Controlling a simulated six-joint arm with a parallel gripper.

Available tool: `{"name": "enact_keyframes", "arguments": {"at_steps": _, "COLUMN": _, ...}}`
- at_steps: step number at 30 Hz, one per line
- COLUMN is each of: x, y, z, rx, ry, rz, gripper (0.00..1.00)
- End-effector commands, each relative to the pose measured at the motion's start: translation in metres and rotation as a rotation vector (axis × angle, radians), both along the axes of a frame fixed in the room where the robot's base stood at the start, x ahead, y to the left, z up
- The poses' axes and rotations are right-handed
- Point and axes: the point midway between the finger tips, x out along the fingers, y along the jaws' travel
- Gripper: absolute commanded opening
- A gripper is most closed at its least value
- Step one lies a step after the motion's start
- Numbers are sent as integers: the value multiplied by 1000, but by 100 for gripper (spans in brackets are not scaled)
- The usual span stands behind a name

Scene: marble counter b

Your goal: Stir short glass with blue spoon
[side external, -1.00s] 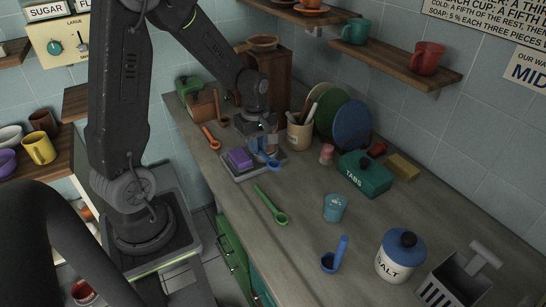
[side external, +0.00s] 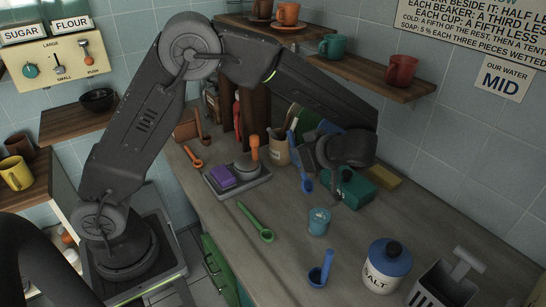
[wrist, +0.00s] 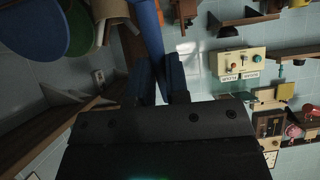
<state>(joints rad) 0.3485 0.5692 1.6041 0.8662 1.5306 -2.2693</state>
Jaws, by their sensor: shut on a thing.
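My gripper (side external: 311,156) is shut on the long handle of a blue spoon (side external: 307,184), held bowl down above the counter, in front of the utensil crock. In the wrist view the blue handle (wrist: 148,35) runs up from between the fingers (wrist: 160,78). A short light-blue cup (side external: 319,222), which looks like the short glass, stands upright on the counter, below and right of the spoon and apart from it. Its top looks pale; its contents are too small to tell. A second blue spoon or scoop (side external: 321,270) rests nearer the front.
A green box (side external: 355,189) stands behind the cup, partly hidden by my arm. A salt jar (side external: 386,268) and grey container (side external: 440,290) are at right. A green scoop (side external: 256,222) and grey tray with purple block (side external: 222,177) lie left. The crock (side external: 278,150) is behind.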

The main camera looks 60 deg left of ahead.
Motion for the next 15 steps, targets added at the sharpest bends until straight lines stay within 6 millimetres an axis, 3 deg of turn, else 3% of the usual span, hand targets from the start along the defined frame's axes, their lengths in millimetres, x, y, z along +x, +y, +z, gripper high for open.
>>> {"name": "enact_keyframes", "arguments": {"at_steps": 1, "x": 5, "y": -15, "z": 6, "rx": 42, "ry": 1, "rz": -4, "gripper": 0}}
{"name": "enact_keyframes", "arguments": {"at_steps": 6, "x": 10, "y": -48, "z": 24, "rx": 151, "ry": 11, "rz": -7, "gripper": 0}}
{"name": "enact_keyframes", "arguments": {"at_steps": 10, "x": 11, "y": -60, "z": 31, "rx": 184, "ry": 14, "rz": -10, "gripper": 0}}
{"name": "enact_keyframes", "arguments": {"at_steps": 15, "x": 11, "y": -59, "z": 28, "rx": 192, "ry": 17, "rz": -9, "gripper": 0}}
